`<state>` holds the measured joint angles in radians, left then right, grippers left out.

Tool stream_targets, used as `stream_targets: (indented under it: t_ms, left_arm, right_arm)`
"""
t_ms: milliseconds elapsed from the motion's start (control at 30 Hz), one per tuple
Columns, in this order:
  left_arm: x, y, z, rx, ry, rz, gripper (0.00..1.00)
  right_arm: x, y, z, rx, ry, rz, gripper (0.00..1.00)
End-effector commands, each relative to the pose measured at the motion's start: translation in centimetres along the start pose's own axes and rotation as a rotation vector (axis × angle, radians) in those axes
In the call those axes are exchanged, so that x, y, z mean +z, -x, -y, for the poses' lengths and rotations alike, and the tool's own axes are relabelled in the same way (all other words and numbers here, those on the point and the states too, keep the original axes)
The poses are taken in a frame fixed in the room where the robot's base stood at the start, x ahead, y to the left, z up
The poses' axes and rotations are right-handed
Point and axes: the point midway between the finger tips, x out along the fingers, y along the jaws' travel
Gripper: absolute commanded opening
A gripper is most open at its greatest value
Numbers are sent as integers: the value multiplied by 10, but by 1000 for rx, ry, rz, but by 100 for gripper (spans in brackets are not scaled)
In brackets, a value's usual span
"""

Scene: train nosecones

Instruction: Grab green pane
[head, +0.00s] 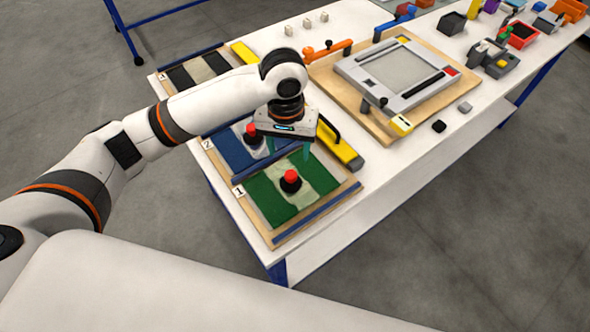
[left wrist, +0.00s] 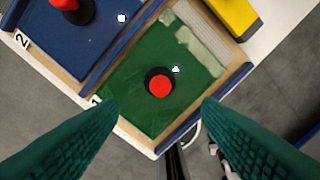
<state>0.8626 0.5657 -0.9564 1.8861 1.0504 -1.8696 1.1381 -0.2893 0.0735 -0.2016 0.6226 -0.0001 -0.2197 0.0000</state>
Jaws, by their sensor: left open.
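The green pane (head: 277,204) lies flat in the wooden tray marked 1 at the table's near corner; a red knob (head: 290,180) on a black base stands on it. In the left wrist view the green pane (left wrist: 135,84) and its red knob (left wrist: 159,86) lie beyond and between my fingers. My left gripper (head: 290,152) hangs above the trays, near the border of the blue and green ones. It is open and empty, its two green fingers (left wrist: 160,135) apart and not touching the knob. My right gripper is not in view.
A blue pane (head: 228,146) with its own red knob lies in tray 2 beside it. A striped dark pane (head: 195,72) lies in the far tray. A yellow-and-black tool (head: 345,152) lies right of the trays.

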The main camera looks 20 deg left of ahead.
Motion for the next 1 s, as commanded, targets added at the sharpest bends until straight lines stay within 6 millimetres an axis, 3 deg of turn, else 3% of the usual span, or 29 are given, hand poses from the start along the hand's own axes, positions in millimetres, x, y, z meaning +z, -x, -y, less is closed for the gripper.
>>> stream_targets:
  t_ms: [133,400,667,1000]
  left_arm:
    - [5,-1,-7,26,36,-10,59]
    - [4,-45,-7,25,37,-10,59]
    - [3,-66,-5,23,34,-8,59]
    - [-1,-110,0,23,34,-7,59]
  right_arm:
    - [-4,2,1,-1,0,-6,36]
    - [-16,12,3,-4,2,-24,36]
    - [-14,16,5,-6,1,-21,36]
    - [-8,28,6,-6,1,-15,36]
